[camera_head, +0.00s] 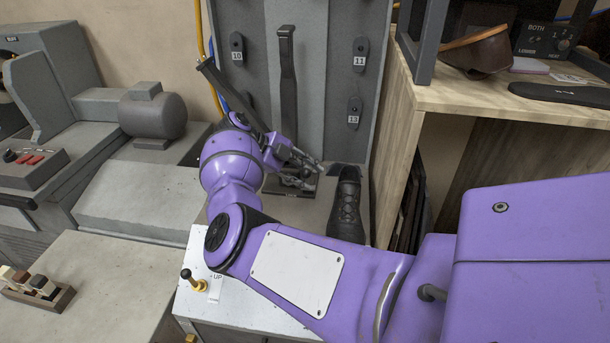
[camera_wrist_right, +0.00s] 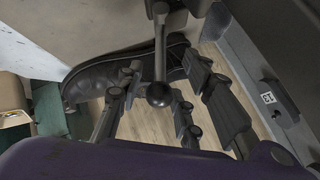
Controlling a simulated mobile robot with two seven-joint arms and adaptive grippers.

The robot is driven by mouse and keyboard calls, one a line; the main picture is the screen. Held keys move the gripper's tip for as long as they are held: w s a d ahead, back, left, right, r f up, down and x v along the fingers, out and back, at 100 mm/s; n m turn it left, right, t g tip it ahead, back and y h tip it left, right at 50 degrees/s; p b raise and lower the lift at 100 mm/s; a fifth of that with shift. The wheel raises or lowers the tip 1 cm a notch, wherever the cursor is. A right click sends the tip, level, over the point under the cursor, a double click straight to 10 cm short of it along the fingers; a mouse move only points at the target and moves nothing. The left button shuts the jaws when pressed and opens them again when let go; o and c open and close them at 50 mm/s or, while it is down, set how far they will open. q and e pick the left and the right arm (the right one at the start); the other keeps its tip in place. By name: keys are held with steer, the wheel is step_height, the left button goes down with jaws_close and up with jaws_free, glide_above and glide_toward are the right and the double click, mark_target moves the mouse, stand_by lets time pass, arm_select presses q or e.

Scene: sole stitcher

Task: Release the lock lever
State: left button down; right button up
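A lever with a dark rod and round black knob (camera_wrist_right: 158,95) shows in the right wrist view. My right gripper (camera_wrist_right: 160,108) has its fingers spread on both sides of the knob, with visible gaps. In the head view my right gripper (camera_head: 303,165) is in front of the grey machine column, its fingers pointing right. The lever's knob cannot be made out there. A slanted dark bar (camera_head: 228,88) rises behind the gripper; I cannot tell whether it is part of the lever. My left gripper is not in view.
A black shoe (camera_head: 345,205) stands right of the gripper and also lies behind the lever in the wrist view (camera_wrist_right: 105,78). A small brass-based lever (camera_head: 195,284) marked UP is on the front white surface. A wooden shelf (camera_head: 420,95) borders the right.

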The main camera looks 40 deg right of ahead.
steer(key=v, duration=1.1)
steer(key=shift+a+r, duration=0.25)
steer(key=shift+w, duration=0.15)
